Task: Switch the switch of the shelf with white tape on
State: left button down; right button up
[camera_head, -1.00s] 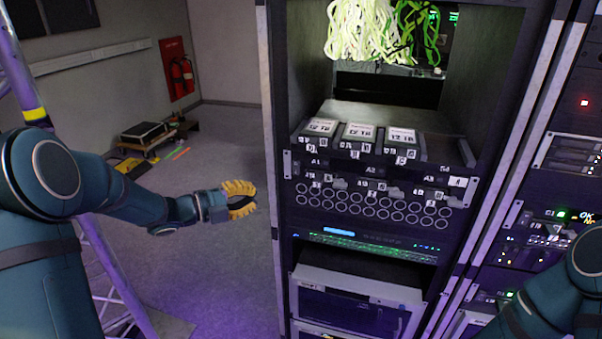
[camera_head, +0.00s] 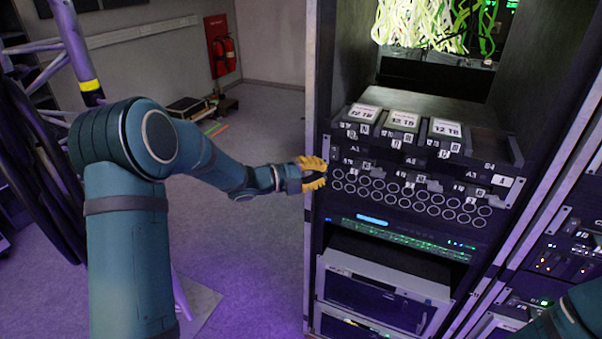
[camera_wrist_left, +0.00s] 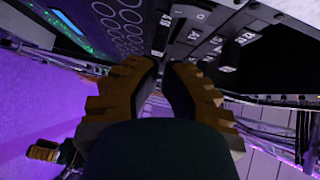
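A dark rack panel (camera_head: 420,172) with small white labels and several small grey lever-like pieces (camera_head: 434,184) is in the head view. I cannot tell which piece is the switch, or its state, and no white tape is clearly recognisable. My left gripper (camera_head: 324,172), with yellow ribbed fingers, is at the rack's left edge, beside the panel's left end. In the left wrist view its fingers (camera_wrist_left: 161,68) point toward the labelled panel (camera_wrist_left: 200,35), with a narrow empty gap between them. Contact is not visible.
Three boxes labelled 12 TB (camera_head: 403,121) sit above the panel. Round ports (camera_head: 412,197) and a grey-framed unit (camera_head: 385,291) are below. The rack's left post (camera_head: 315,110) is close to my left gripper. Open floor (camera_head: 240,240) lies to the left.

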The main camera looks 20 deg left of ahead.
aim_at(343, 160)
pick_arm(q)
jog(key=shift+w+d+f, duration=0.1)
jog(key=shift+w+d, duration=0.1)
jog(key=shift+w, duration=0.6)
jog(key=shift+w+d+f, duration=0.1)
jog(key=shift+w+d, duration=0.05)
jog(key=shift+w, duration=0.65)
jog(key=shift+w+d+f, duration=0.1)
jog(key=shift+w+d, duration=0.1)
jog(key=shift+w, duration=0.6)
pick_arm(e)
jog(key=shift+r, duration=0.4)
pick_arm(q)
jog(key=w+f+m+t+h+b, duration=0.1)
jog(key=m+b, duration=0.1)
jog(key=b, duration=0.9)
jog(key=shift+w+h, duration=0.15)
jog(key=shift+h, duration=0.15)
jog(key=shift+r+t+b, duration=0.1)
jog(key=shift+t+b, duration=0.2)
jog(key=shift+b, duration=0.2)
jog(key=shift+r, duration=0.15)
pick_arm(e)
notch_tip(343, 160, down, 12)
jog(key=s, duration=0.1)
jog(key=shift+s+a+f+g, duration=0.2)
jog(key=shift+s+f+g, duration=0.05)
jog(key=shift+s+g, duration=0.05)
